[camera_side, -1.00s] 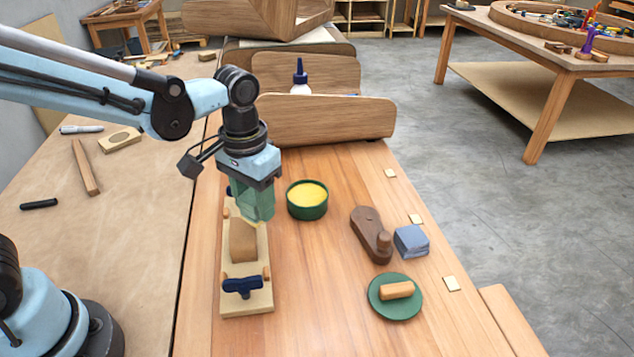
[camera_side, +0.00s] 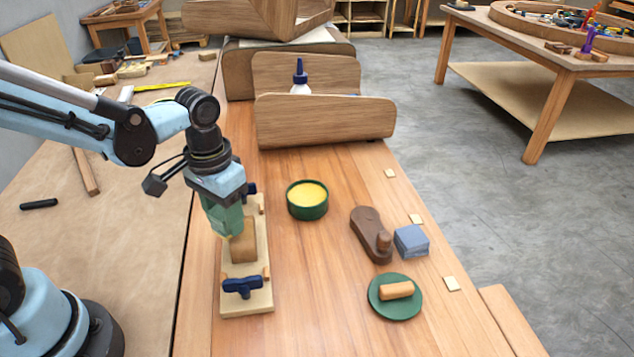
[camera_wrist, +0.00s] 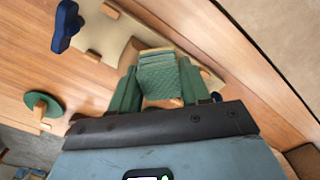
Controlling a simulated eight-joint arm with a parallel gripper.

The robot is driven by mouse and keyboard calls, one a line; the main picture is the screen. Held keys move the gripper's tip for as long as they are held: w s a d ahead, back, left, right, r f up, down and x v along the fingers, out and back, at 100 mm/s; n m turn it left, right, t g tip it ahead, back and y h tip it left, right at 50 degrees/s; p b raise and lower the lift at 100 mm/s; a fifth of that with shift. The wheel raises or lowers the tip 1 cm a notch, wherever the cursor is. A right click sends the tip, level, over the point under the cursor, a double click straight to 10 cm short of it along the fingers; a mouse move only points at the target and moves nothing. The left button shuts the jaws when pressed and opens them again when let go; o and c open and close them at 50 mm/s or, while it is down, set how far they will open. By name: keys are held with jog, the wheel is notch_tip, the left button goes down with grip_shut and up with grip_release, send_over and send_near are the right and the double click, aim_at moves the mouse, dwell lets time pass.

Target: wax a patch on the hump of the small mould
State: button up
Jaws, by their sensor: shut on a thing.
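The small mould is a pale board (camera_side: 238,305) with a brown hump (camera_side: 245,243) in its middle and dark blue clamps (camera_side: 242,287) near its ends. Part of the board (camera_wrist: 100,35) shows in the wrist view, with one blue clamp (camera_wrist: 65,25). My gripper (camera_side: 228,222) is shut on a green quilted pad (camera_wrist: 158,80), which shows between its green fingers in the wrist view. In the side view the pad end is low at the hump's upper left side; I cannot tell whether it touches. A green tin (camera_side: 307,210) of yellow wax stands to the right.
A brown wooden tool (camera_side: 370,232), a grey-blue block (camera_side: 411,241) and a green plate (camera_side: 395,305) with a wooden bar lie at right. Upright wooden boards (camera_side: 325,122) and a blue-capped bottle (camera_side: 300,80) stand behind. The bench between mould and tin is clear.

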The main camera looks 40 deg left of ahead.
jog(key=shift+w+d, duration=1.95)
jog(key=shift+d, duration=0.05)
jog(key=shift+s+a+r, duration=0.15)
jog(key=shift+s+a, duration=1.95)
jog(key=shift+s, duration=0.15)
jog(key=shift+w+d, duration=2.05)
jog(key=shift+w+d+r, duration=0.1)
jog(key=shift+r, duration=0.15)
notch_tip(320, 180, up, 7)
jog(key=shift+f, duration=0.2)
